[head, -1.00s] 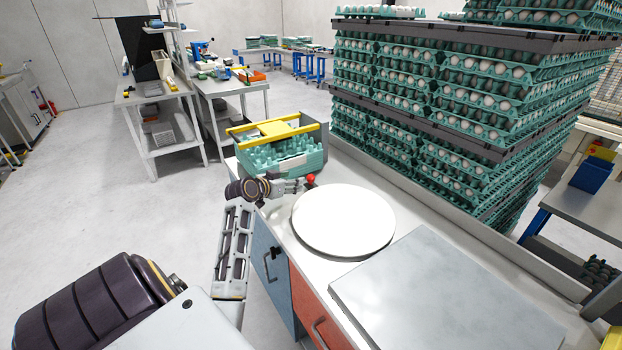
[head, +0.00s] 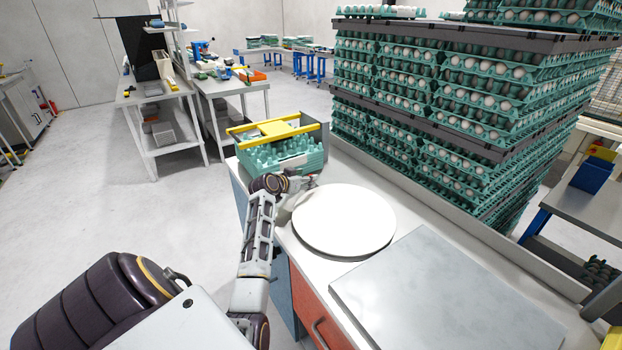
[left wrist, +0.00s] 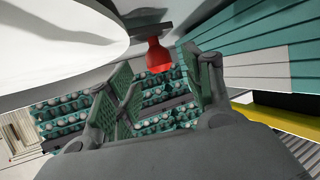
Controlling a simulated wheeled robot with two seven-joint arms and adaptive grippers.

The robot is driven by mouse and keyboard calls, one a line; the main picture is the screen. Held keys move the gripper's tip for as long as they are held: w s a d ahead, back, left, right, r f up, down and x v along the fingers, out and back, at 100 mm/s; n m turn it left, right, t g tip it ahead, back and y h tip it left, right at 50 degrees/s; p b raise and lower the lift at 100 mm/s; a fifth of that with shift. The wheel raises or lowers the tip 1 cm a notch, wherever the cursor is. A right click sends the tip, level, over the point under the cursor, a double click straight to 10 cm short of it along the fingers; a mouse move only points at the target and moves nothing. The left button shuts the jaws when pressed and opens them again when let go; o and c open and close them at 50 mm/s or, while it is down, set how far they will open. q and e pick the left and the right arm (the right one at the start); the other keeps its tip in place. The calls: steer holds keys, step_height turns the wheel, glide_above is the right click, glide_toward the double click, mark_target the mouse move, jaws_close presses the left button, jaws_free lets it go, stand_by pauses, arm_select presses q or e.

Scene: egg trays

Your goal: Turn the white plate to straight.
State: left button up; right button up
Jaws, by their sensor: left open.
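The round white plate (head: 344,222) lies level on the counter; its edge also fills the upper left of the left wrist view (left wrist: 60,38). A red knob (left wrist: 159,55) on a short dark bar sits beside the plate's edge in the left wrist view. In the head view the knob is hidden at my gripper. My left gripper (head: 310,182) is at the plate's far left edge. In the wrist view its open fingers (left wrist: 168,88) lie either side of the knob's line; I cannot tell whether they touch it. My right gripper is not in view.
A teal egg tray stack with a yellow-edged frame (head: 318,130) stands just behind my left gripper. A grey flat panel (head: 450,300) lies in front right of the plate. Tall stacks of egg trays (head: 460,100) rise beyond the counter (head: 400,195).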

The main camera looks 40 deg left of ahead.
arm_select(q)
steer(key=shift+x, duration=2.4)
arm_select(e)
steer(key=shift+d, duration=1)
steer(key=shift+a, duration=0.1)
